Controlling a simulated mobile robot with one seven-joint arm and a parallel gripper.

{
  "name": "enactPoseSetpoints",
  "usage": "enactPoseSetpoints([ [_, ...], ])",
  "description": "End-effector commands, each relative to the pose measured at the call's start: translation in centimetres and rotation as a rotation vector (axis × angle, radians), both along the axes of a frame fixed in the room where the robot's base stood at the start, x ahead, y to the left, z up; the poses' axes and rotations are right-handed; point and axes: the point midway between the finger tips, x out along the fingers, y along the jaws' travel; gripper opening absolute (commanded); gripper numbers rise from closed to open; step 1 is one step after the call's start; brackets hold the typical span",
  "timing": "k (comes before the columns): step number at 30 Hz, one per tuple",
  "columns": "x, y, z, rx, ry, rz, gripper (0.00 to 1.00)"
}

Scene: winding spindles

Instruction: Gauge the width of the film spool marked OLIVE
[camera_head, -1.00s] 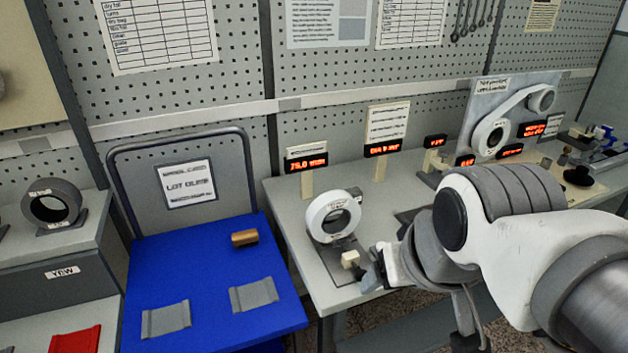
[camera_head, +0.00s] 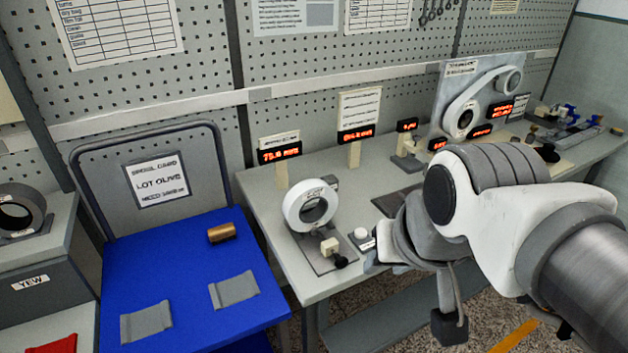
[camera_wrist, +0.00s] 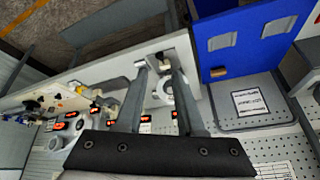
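A white ring-shaped film spool (camera_head: 311,205) stands upright on a grey gauge plate (camera_head: 318,262) at the near left of the bench. Its small label is too blurred to read. A cream block (camera_head: 329,246) and a black knob (camera_head: 341,262) sit in front of it. A lit red display (camera_head: 280,154) stands behind it, reading about 75 mm. My gripper (camera_head: 373,260) is just right of the plate, partly hidden by my arm. In the wrist view my gripper (camera_wrist: 154,62) has its fingers apart, with the spool (camera_wrist: 160,94) showing beyond the gap.
A white button box (camera_head: 362,238) is beside the gauge. Other displays and a belt machine (camera_head: 465,115) stand further right. A dark spool (camera_head: 18,208) is at far left.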

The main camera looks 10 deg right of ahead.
Motion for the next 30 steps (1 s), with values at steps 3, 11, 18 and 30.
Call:
enactPoseSetpoints([
  [3,1.3,0.0,-1.4,0.124,0.024,-0.193,0.14],
  [11,4.6,-0.1,-4.7,0.449,0.089,-0.756,0.0],
  [18,7.5,-0.7,-8.1,0.718,0.152,-1.304,0.0],
  [30,11.6,-2.5,-14.3,1.075,0.211,-2.202,0.0],
])
